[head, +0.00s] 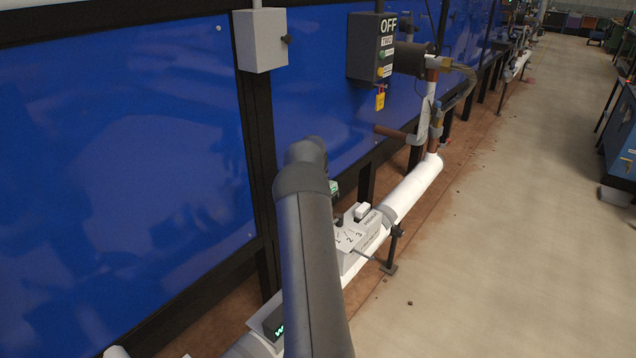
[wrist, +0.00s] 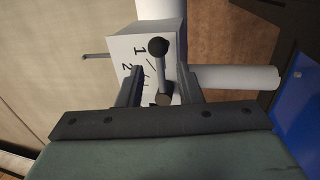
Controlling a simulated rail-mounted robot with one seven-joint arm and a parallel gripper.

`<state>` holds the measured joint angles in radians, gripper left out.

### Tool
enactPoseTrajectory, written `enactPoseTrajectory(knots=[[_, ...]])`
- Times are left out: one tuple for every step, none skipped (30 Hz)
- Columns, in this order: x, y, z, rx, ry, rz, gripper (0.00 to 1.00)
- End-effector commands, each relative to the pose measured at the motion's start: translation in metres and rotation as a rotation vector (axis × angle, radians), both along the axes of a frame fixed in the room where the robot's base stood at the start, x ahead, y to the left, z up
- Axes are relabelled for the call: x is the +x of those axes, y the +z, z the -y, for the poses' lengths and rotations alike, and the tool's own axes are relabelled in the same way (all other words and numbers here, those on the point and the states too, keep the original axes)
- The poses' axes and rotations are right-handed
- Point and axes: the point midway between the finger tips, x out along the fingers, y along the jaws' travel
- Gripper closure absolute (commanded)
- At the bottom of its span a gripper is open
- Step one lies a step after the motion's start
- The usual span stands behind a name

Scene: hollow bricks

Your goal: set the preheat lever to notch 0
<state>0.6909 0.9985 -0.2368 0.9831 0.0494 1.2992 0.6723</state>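The preheat lever has a black ball knob (wrist: 158,46) on a short grey shaft. It stands on a pale box with a numbered face (wrist: 138,50). In the wrist view the numerals 1 and 2 show left of the lever, with the knob just right of the 1. I cannot tell which notch it sits in. My gripper (wrist: 161,70) is open, one finger on each side of the lever shaft, with gaps visible. In the head view the white lever box (head: 350,240) shows numerals on its sloped face, and my arm hides most of my gripper.
A white pipe (head: 412,190) runs along the wall by the box, with a thin rod and bracket (head: 391,250) at its front. A dark OFF control box (head: 370,50) and a grey box (head: 261,40) hang on the blue panels.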

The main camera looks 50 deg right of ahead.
Motion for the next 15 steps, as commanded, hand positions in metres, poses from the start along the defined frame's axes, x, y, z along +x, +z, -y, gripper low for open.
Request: enactPoseTrajectory(knots=[[0.004, 0.015, 0.001, -0.005, 0.001, 0.004, 0.67], [0.005, 0.023, 0.000, -0.004, 0.001, 0.004, 0.67], [0.007, 0.033, 0.000, -0.005, 0.001, 0.004, 0.67], [0.009, 0.040, 0.000, -0.005, 0.002, 0.004, 0.67], [0.010, 0.047, 0.000, -0.004, 0.002, 0.004, 0.67], [0.012, 0.057, 0.000, -0.005, 0.002, 0.004, 0.67], [0.013, 0.064, 0.000, -0.004, 0.002, 0.004, 0.67], [0.015, 0.072, 0.000, -0.004, 0.002, 0.004, 0.67], [0.017, 0.081, -0.001, -0.004, 0.002, 0.004, 0.67], [0.018, 0.087, -0.001, -0.004, 0.002, 0.004, 0.67], [0.019, 0.094, 0.000, -0.004, 0.002, 0.004, 0.67], [0.020, 0.101, -0.001, -0.003, 0.002, 0.004, 0.67], [0.022, 0.106, -0.001, -0.004, 0.002, 0.004, 0.67], [0.022, 0.111, -0.001, -0.003, 0.002, 0.003, 0.67], [0.023, 0.117, -0.001, -0.003, 0.001, 0.003, 0.67]])
